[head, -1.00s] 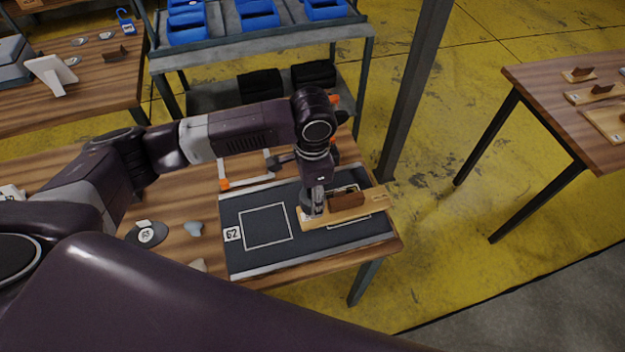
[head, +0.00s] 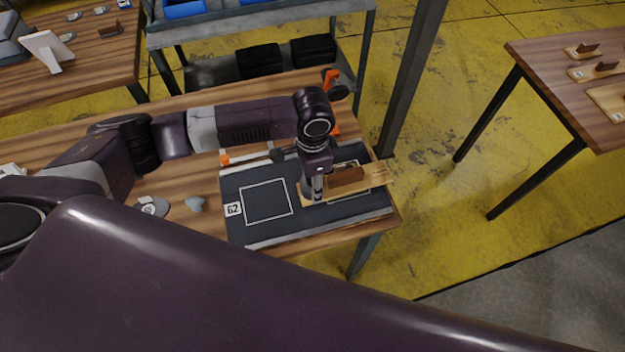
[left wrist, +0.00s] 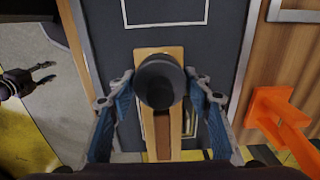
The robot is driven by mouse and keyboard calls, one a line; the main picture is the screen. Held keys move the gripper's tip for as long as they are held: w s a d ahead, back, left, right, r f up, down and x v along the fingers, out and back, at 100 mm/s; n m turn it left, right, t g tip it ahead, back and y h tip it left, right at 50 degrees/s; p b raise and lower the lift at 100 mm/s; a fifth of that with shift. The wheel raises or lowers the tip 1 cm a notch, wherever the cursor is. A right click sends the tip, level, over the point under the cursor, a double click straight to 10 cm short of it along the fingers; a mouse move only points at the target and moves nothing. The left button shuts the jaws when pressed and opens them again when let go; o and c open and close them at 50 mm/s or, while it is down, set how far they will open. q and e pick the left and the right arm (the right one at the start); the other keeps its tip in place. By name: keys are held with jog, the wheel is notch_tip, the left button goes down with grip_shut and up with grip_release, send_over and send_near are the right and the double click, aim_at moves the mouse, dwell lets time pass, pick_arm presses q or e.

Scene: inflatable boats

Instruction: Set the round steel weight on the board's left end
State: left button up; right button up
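The round steel weight (left wrist: 160,82) is dark grey and stands upright at the left end of the wooden board (left wrist: 177,134). In the head view the weight (head: 307,189) is partly hidden by my left gripper (head: 314,184). The board (head: 379,177) lies on the dark mat, and its right end reaches past the table edge. A brown block (head: 345,176) sits on the board, right of the weight. In the left wrist view my left gripper's fingers (left wrist: 160,76) stand either side of the weight; whether they touch it is unclear.
The mat (head: 232,187) has white outlined squares and a 62 label (head: 233,210). An orange clamp (left wrist: 272,112) is beside the mat. A post (head: 408,85) rises behind the table.

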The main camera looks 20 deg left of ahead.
pick_arm(q)
jog(key=o, duration=0.3)
jog(key=shift+r, duration=0.1)
jog(key=shift+r, duration=0.35)
notch_tip(320, 180, up, 12)
jog(key=shift+f+b, duration=0.25)
jog(key=shift+b, duration=0.8)
jog(key=shift+f, duration=0.1)
